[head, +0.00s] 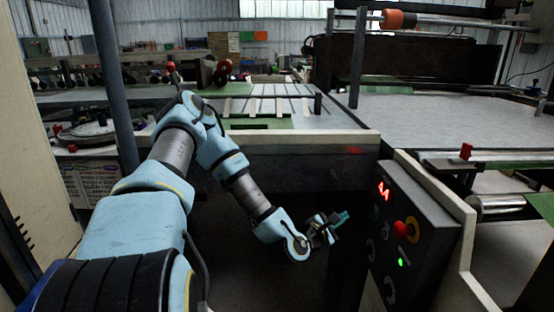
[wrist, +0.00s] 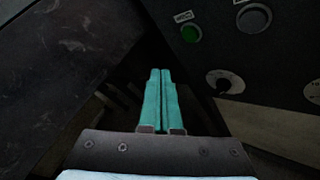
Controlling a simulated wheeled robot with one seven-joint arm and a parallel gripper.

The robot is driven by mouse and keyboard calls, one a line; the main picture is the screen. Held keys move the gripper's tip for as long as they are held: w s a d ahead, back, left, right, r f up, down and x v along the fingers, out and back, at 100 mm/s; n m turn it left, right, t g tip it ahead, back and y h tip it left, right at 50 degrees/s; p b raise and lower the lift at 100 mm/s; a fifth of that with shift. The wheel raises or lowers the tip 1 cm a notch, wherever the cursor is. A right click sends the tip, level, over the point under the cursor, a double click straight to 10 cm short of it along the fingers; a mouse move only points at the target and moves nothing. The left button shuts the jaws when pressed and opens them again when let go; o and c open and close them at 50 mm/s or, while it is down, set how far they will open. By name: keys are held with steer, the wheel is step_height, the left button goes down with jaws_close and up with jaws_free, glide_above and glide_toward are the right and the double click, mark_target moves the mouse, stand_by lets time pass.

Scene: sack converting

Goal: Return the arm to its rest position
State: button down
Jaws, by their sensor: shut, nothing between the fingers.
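My gripper (head: 343,217) is at the end of my light blue and grey arm, in the lower middle of the head view. It is in front of the dark machine side and to the left of the control box. In the wrist view my gripper (wrist: 160,75) shows two teal fingers side by side, closed against each other with nothing between them. The arm is bent, with its elbow raised and the forearm slanting down to the right.
A dark control box (head: 418,225) with a red and yellow button (head: 402,228) stands close right of my gripper. Its dial (wrist: 226,82) and green button (wrist: 191,33) show in the wrist view. A wide pale table (head: 450,118) lies behind. A grey post (head: 113,85) stands left.

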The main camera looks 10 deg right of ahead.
steer(key=a+r+m+g+y+p, duration=0.2)
steer(key=a+m+g+y, duration=0.45)
steer(key=a+m, duration=0.95)
steer(key=s+a+r+m+y, duration=0.1)
steer(key=s+a+r+y, duration=0.1)
steer(key=a, duration=0.4)
steer(key=s+a+r+m+g+y, duration=0.1)
steer(key=s+a+r+y, duration=0.1)
steer(key=s+a+r, duration=0.2)
steer(key=s+a+r+m+g+y, duration=0.1)
steer(key=s+a+r+y, duration=0.1)
steer(key=s+a+r, duration=0.2)
steer(key=a+r+p, duration=0.1)
steer(key=a+r, duration=0.2)
steer(key=a, duration=0.1)
steer(key=shift+a+r, duration=0.15)
steer(key=shift+r, duration=0.05)
